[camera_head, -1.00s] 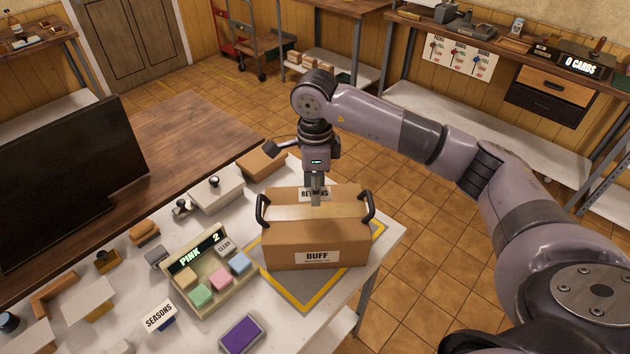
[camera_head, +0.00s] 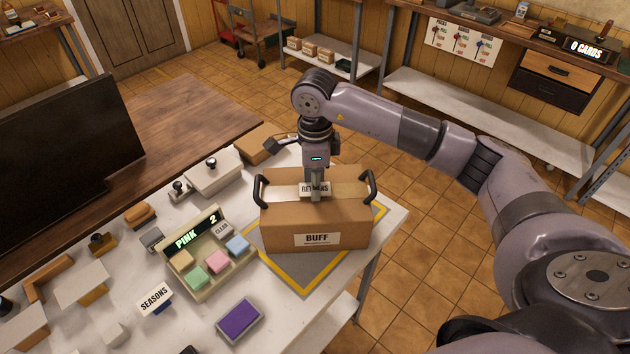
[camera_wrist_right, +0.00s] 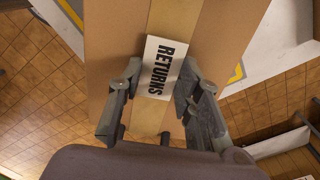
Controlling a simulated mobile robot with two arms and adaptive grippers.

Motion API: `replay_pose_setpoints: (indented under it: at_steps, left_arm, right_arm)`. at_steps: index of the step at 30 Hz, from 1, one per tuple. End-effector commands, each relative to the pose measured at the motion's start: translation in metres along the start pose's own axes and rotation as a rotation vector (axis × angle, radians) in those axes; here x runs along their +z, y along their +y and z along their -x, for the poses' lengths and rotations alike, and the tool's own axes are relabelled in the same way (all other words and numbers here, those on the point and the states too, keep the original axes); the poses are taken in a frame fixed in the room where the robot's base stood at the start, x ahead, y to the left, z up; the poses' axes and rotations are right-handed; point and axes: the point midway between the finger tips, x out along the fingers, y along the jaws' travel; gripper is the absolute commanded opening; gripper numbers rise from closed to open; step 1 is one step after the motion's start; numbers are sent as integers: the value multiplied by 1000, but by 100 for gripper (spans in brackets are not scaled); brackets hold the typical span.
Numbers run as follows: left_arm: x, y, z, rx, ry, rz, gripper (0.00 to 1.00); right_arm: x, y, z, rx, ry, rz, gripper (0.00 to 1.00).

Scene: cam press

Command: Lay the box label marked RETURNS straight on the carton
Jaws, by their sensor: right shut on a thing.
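The RETURNS label (camera_head: 307,188) is white with black print. It is over the tape strip on the carton's top, between the two black handles. In the right wrist view the label (camera_wrist_right: 158,66) runs roughly along the tape, and its lower end is between my fingers. My right gripper (camera_head: 316,197) is shut on the label from above; the fingers also show in the right wrist view (camera_wrist_right: 156,100). I cannot tell whether the label touches the carton. The brown carton (camera_head: 285,225) has a BUFF label (camera_head: 317,238) on its front. My left gripper is not in view.
The carton stands on a grey mat with a yellow border (camera_head: 306,287) near the table's right edge. To its left are a tray of coloured blocks (camera_head: 205,290) reading PINK 2, a purple pad (camera_head: 239,320) and a SEASONS block (camera_head: 155,299). A dark monitor (camera_head: 65,170) stands further left.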

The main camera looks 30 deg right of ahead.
Motion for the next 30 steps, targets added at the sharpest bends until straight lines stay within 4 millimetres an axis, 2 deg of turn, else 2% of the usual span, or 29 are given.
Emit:
replay_pose_setpoints:
  at_steps: [30]
  left_arm:
    - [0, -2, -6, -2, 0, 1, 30]
  right_arm:
    - [0, 0, -2, -1, 0, 0, 23]
